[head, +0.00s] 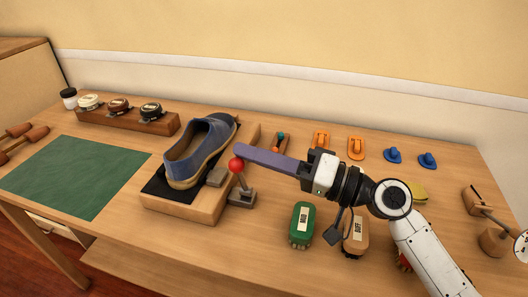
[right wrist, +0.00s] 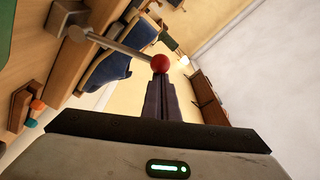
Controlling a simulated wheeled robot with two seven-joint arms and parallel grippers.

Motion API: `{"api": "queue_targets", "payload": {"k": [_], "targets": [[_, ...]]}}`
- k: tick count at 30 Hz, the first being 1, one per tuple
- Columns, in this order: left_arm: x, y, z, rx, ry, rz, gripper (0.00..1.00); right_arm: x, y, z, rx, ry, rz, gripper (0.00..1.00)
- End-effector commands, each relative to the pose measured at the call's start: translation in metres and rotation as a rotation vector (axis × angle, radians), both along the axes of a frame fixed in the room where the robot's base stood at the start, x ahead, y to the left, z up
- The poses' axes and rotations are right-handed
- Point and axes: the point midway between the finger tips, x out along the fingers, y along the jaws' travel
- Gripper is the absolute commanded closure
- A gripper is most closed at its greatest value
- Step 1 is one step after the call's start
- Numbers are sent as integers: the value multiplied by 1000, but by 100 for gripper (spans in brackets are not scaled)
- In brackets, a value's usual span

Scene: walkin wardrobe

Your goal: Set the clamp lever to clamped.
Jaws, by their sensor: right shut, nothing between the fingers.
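The clamp lever (head: 243,183) is a thin grey rod with a red ball knob (head: 236,164) on a grey base (head: 242,198). It stands at the right side of a wooden block (head: 185,205) that bears a blue shoe (head: 200,150) on a black pad. The rod leans slightly left in the head view. My right gripper (head: 240,153) is shut and empty, its long fingers pointing left with the tips right at the knob. In the right wrist view the red knob (right wrist: 160,63) sits just beyond the shut fingertips; whether they touch I cannot tell. My left gripper is out of view.
A green brush (head: 302,224) and a tan brush (head: 355,232) lie below my right arm. Orange and blue hooks (head: 393,155) stand along the back. A green mat (head: 75,175) and a rack of jars (head: 125,120) are at left.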

Motion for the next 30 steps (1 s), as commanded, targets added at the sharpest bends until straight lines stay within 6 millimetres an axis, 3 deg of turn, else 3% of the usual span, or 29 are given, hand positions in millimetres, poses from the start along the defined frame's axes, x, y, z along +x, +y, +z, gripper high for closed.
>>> {"api": "queue_targets", "payload": {"k": [17,23,26,30], "targets": [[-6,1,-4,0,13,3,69,-2,0,0,1,1,-2,100],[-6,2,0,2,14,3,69,8,-4,15,0,-2,-7,100],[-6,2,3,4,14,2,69,19,-8,29,0,-3,-11,100],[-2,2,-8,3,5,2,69,4,-38,17,-4,3,-13,100]]}}
